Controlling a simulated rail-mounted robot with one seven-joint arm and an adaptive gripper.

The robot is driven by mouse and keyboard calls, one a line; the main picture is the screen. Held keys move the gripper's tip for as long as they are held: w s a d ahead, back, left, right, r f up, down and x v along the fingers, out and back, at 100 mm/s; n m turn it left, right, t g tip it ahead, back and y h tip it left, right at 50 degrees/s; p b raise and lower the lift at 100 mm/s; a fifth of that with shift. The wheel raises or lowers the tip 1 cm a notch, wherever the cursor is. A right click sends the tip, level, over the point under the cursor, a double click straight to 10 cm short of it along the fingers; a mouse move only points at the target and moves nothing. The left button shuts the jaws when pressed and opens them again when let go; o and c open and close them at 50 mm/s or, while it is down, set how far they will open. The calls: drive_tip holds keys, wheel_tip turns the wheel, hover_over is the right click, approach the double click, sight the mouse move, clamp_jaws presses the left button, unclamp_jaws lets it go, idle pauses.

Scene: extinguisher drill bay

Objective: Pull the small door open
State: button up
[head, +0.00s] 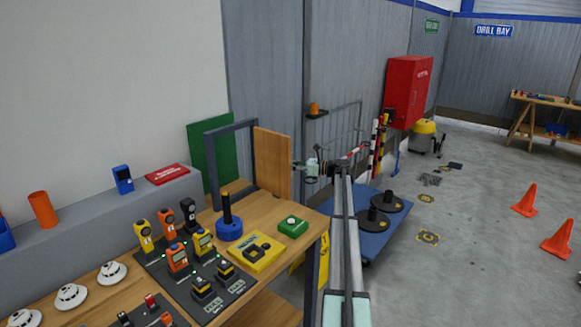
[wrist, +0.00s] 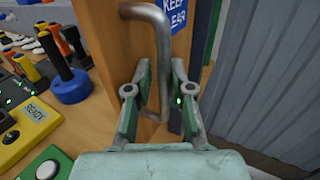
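The small wooden door (head: 272,163) hangs on a dark frame (head: 211,165) on the workbench. It stands swung out at an angle from the frame, whose opening shows a green board behind. My gripper (head: 311,170) is at the door's right edge in the head view, where the handle is too small to make out. In the wrist view, a grey bent-bar handle (wrist: 163,50) on the door (wrist: 118,60) stands between the green-padded fingers of my gripper (wrist: 161,72). The fingers are apart, with gaps visible beside the bar. Contact low on the bar is unclear.
The workbench (head: 185,262) holds a blue-based post (head: 229,225), a yellow box (head: 257,253), a green button box (head: 293,227) and several handheld devices. A blue platform (head: 372,238) with black discs stands right of it. Orange cones (head: 526,201) stand on the open floor at right.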

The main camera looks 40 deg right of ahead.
drive_tip(key=v, duration=1.2)
